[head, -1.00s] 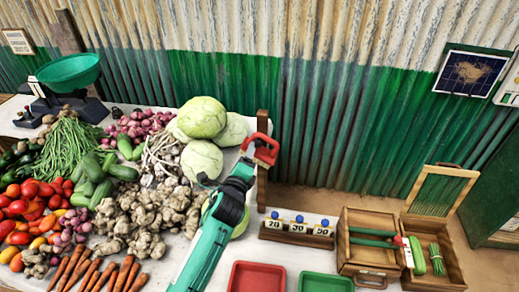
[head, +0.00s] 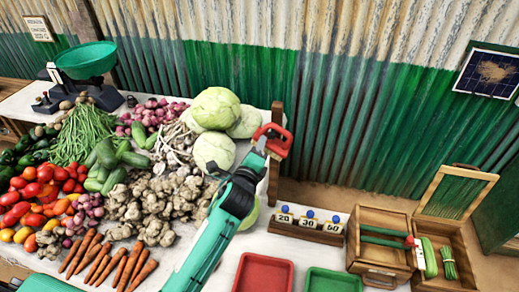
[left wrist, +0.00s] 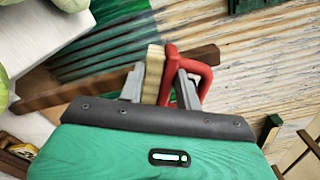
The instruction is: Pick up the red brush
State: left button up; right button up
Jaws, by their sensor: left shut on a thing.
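The red brush (head: 273,139) is held up at the end of my left arm, in front of the wooden post at the table's right end. My left gripper (head: 261,146) is shut on it. In the left wrist view the brush's red body (left wrist: 204,75) and a pale strip (left wrist: 153,72) show at the two grey fingers (left wrist: 160,85). The fingers partly hide the brush. I cannot tell whether it touches the post. My right gripper is not in view.
Vegetables, with cabbages (head: 215,107) nearest the brush, cover the table. A green scale (head: 86,60) stands at the back left. A number rack (head: 307,231), red tray (head: 262,270), green tray (head: 333,281) and open wooden box (head: 385,240) lie to the right.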

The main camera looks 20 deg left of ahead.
pick_arm(q)
jog(key=s+b, duration=0.4)
jog(key=s, duration=1.3)
jog(key=shift+a, duration=0.15)
jog(key=shift+w, duration=0.1)
